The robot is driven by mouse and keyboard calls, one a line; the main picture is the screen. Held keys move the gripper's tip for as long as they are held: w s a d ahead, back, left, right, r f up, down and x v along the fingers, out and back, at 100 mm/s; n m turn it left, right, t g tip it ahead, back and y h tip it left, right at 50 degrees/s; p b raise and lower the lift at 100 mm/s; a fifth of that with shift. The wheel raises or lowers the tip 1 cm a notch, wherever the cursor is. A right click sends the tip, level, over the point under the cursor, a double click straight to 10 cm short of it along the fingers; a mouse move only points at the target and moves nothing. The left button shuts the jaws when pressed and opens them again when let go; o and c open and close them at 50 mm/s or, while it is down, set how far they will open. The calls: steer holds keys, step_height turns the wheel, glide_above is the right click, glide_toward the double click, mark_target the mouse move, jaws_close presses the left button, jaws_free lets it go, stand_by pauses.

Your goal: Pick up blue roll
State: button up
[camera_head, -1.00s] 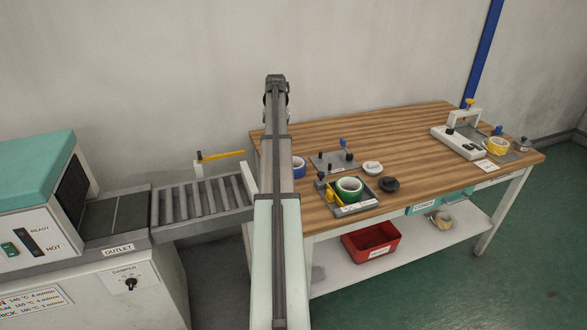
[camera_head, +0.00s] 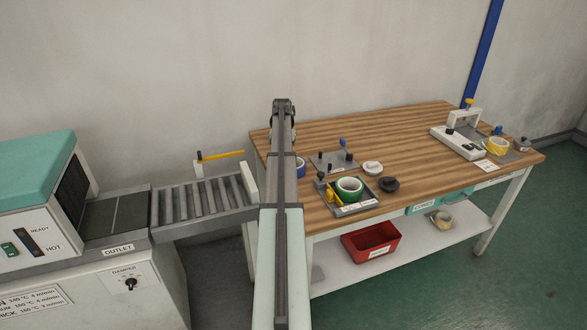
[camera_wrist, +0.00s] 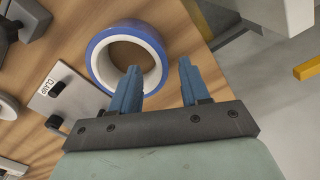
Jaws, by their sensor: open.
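The blue roll (camera_wrist: 100,48) lies flat on the wooden table in the wrist view, a ring with a blue outside and a white core. In the head view only a sliver of the blue roll (camera_head: 300,164) shows, the rest hidden behind my arm. I cannot tell whether either finger touches the roll.
A plate marked CLAMP (camera_wrist: 56,98) with dark knobs is left of my gripper. A green roll (camera_head: 349,188) sits in a grey tray, with a dark disc (camera_head: 389,184) and white disc (camera_head: 372,167) nearby. The roller conveyor (camera_head: 203,200) is left of the table.

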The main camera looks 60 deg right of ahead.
step_height(320, 180, down, 5)
steer(key=shift+w+r, duration=0.1)
stand_by(0.3)
jaws_close()
